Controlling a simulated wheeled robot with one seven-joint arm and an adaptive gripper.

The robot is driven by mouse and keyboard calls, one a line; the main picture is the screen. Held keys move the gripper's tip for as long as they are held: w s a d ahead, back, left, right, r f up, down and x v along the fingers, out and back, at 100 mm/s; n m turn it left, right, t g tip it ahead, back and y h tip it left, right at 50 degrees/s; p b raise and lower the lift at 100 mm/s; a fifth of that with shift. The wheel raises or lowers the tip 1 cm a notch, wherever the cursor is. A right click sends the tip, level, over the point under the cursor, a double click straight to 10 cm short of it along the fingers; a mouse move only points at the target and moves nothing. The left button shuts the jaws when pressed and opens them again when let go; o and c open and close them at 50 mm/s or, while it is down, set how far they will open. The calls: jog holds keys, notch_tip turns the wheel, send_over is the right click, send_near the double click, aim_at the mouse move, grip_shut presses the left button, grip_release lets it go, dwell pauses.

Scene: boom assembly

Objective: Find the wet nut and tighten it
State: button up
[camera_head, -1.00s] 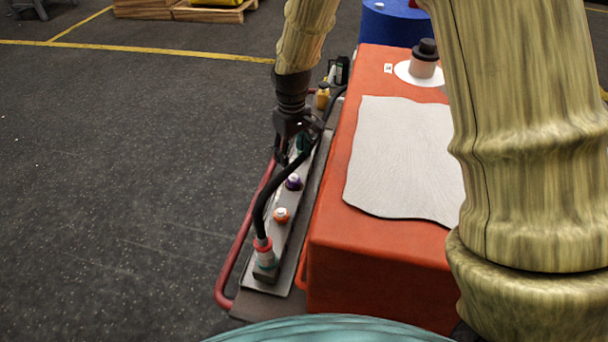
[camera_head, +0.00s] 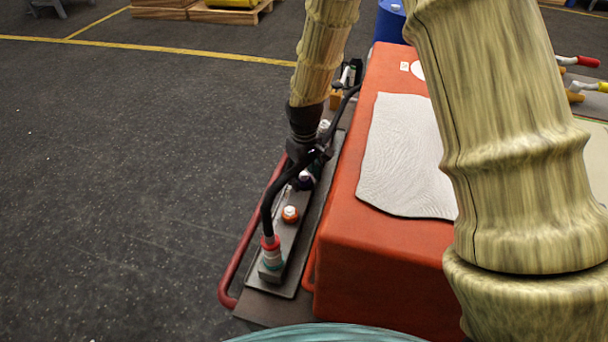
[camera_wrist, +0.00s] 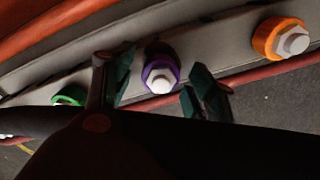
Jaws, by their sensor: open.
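A row of pale hex nuts with coloured collars sits on a grey plate beside the red machine. The purple-collared nut (camera_wrist: 161,76) lies between my gripper's (camera_wrist: 163,88) open, dark green fingertips, with a gap on each side. In the head view my gripper (camera_head: 304,178) is low over the plate and partly covers that nut. The orange-collared nut (camera_head: 290,213) is nearer the camera and shows to the right in the wrist view (camera_wrist: 294,42). A green-collared fitting (camera_wrist: 70,97) is at the left, partly hidden by my gripper. I cannot tell which nut is wet.
A black hose (camera_head: 268,205) arches beside my gripper, down to a red-ringed fitting (camera_head: 270,250). A red rail (camera_head: 240,255) borders the plate's left side. The red machine body (camera_head: 375,245) rises close on the right. Open floor (camera_head: 120,180) lies left.

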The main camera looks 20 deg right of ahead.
jog(key=shift+c, duration=0.5)
jog(key=c, duration=1)
jog(key=shift+o, duration=0.3)
jog(key=shift+r+p, duration=0.15)
jog(key=shift+p, duration=0.35)
jog(key=shift+r+m+p, duration=0.1)
jog(key=shift+m+p, duration=0.5)
jog(key=shift+p, duration=0.25)
jog(key=m+p, duration=0.2)
jog(key=p, duration=0.1)
jog(key=shift+s+r, duration=0.1)
jog(key=m+p, duration=0.3)
jog(key=p, duration=0.2)
jog(key=shift+d+m, duration=0.1)
jog(key=shift+m, duration=0.3)
jog(key=shift+f+m+p, duration=0.25)
jog(key=shift+m+p, duration=0.75)
jog(key=shift+f, duration=0.1)
